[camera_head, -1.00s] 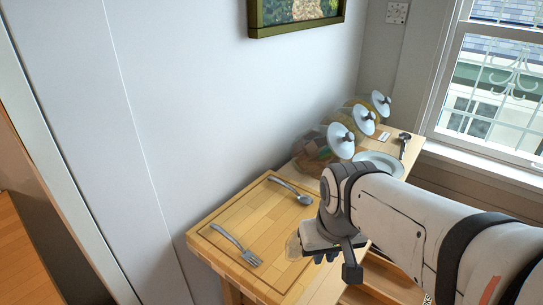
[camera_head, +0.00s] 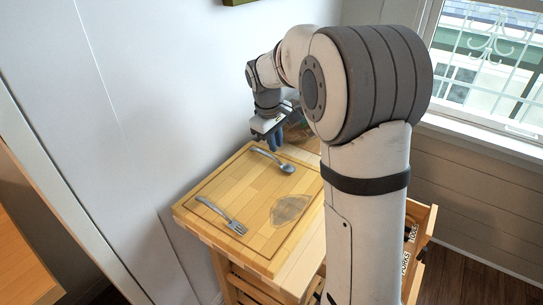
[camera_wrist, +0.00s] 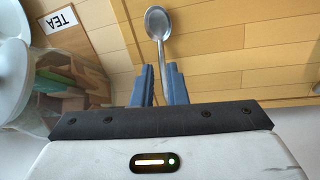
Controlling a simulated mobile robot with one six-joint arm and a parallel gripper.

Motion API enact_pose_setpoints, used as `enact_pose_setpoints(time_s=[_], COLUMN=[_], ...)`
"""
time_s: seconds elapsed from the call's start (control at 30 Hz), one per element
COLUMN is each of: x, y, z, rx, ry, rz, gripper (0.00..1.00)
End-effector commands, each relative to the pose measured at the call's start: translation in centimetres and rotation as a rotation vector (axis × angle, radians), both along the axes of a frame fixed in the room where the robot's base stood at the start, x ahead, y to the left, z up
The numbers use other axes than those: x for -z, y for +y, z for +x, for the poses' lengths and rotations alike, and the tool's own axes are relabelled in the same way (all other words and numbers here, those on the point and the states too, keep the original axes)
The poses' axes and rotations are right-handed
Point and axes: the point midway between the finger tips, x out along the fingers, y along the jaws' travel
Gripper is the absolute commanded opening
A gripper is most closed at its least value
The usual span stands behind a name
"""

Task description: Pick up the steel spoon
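The steel spoon (camera_head: 272,160) lies on the wooden board (camera_head: 250,190), near its back edge by the wall. Its bowl points right and its handle left. My gripper (camera_head: 275,143) hangs just above and behind the spoon. In the wrist view, the spoon (camera_wrist: 158,24) shows its bowl beyond the fingers, and its handle runs down between them. My gripper (camera_wrist: 161,82) has its two blue fingers apart on either side of the handle, with gaps visible, so it is open. The handle's far end is hidden by the gripper body.
A fork (camera_head: 222,216) lies at the board's left. A thin translucent oval piece (camera_head: 289,208) lies toward the right. A jar (camera_wrist: 75,80) and a TEA label (camera_wrist: 62,19) stand close beside the gripper. Open drawers (camera_head: 420,225) stick out at right. The wall is close behind.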

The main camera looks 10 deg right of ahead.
Motion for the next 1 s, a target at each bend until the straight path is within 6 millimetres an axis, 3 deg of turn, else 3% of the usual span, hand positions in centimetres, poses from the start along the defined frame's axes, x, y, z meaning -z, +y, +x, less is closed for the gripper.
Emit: enact_pose_setpoints(time_s=[0.5,0.73,0.9,1.0], x=[6.3,6.4,6.4,6.4], y=[-0.9,-1.0,-1.0,-1.0], z=[0.5,0.6,0.6,0.6], rx=[0.005,0.005,0.005,0.005], ry=[0.001,0.000,0.000,0.000], rz=[0.002,0.001,0.001,0.001], gripper=[0.13,0.13,0.00,0.00])
